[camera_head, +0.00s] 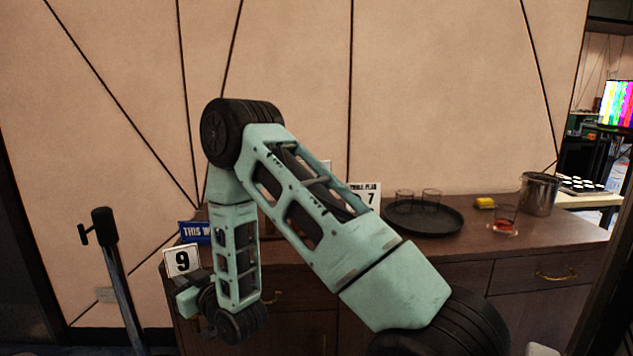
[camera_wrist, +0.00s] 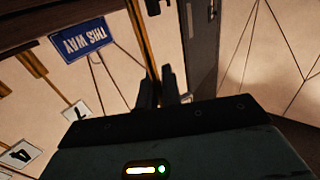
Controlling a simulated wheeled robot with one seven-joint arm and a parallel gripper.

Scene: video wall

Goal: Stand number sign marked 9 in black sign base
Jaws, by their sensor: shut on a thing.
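The white number sign marked 9 (camera_head: 182,262) shows in the head view at the lower left, slightly tilted, in front of the cabinet. My gripper (camera_head: 188,284) is beside it, partly hidden behind my own arm. In the wrist view its two dark fingertips (camera_wrist: 158,90) are close together and shut on the sign, but the grip itself is too dark to make out. The sign's 9 face is not clear in that view. I cannot make out the black sign base in either view.
A blue THIS WAY sign (camera_head: 195,232) stands at the cabinet's left end. A white sign marked 7 (camera_head: 371,195), a black tray (camera_head: 446,224) with glasses, a yellow item (camera_head: 485,203), a red-filled glass (camera_head: 503,218) and a metal bucket (camera_head: 538,194) stand along the cabinet top (camera_head: 482,247).

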